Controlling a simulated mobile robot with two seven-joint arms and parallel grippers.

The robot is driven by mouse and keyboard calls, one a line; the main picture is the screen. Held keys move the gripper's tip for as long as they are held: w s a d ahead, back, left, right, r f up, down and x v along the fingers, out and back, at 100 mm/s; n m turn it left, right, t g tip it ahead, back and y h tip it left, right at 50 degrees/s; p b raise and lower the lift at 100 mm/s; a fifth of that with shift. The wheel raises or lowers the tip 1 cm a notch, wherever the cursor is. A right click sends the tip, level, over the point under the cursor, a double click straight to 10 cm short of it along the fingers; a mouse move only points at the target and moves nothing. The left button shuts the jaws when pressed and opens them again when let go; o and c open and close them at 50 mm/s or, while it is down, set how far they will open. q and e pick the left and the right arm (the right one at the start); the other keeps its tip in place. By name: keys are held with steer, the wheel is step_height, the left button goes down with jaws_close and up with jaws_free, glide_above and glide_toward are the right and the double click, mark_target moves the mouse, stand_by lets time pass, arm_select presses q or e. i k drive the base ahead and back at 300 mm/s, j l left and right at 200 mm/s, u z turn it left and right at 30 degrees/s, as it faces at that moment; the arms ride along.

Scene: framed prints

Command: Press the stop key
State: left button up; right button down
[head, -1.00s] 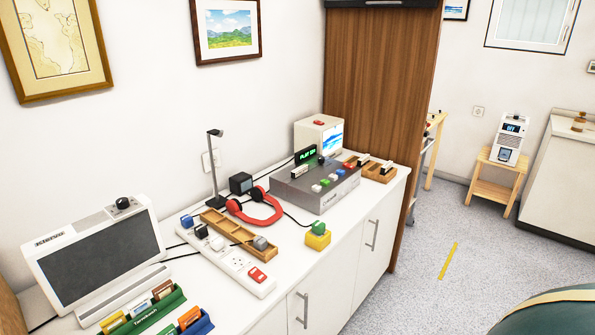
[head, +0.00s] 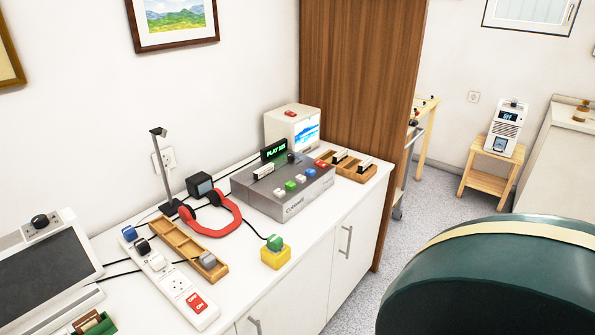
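A grey player (head: 300,203) stands on the white counter, with a lit green display (head: 274,150) that seems to read PLAY and some digits. A row of coloured keys runs along its top front: a white key (head: 278,192), a green key (head: 290,186), another white key (head: 301,179), a blue key (head: 311,173) and a red key (head: 321,164). Their labels are too small to read, so I cannot tell which is the stop key. Neither of my grippers is in view.
Red headphones (head: 212,222), a wooden tray (head: 180,240), a power strip (head: 185,293) and a green button on a yellow box (head: 275,253) lie left and in front of the player. A wooden tray (head: 354,172) sits to its right. A dark green rounded object (head: 490,275) fills the lower right.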

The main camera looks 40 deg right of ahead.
mark_target(300, 178)
steer(key=l, duration=0.7)
steer(key=i+l, duration=0.1)
steer(key=l, duration=0.6)
steer(key=i+u, duration=0.05)
